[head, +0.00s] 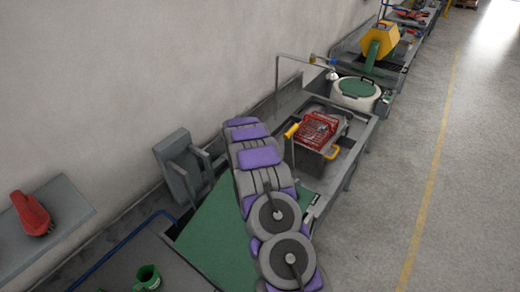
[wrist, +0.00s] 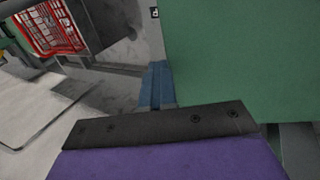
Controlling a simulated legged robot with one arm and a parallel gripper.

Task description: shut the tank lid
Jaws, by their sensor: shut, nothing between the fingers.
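A round white tank (head: 345,101) stands toward the back in the head view. A green round lid (head: 357,87) with a dark handle lies over its top; I cannot tell whether it is fully seated. My gripper (wrist: 156,85) shows in the wrist view as blue-grey fingers, shut with nothing between them. It is beside the edge of a large flat green panel (wrist: 245,60), and I cannot tell whether they touch. The green panel (head: 205,235) also shows beside my arm in the head view. There my arm hides the gripper.
A red basket (head: 317,130) sits on the grey bench beyond my arm; it also shows in the wrist view (wrist: 52,28). A yellow-and-green machine (head: 378,45) stands behind the tank. A green cup (head: 148,277) is at the lower left. The floor at right is clear.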

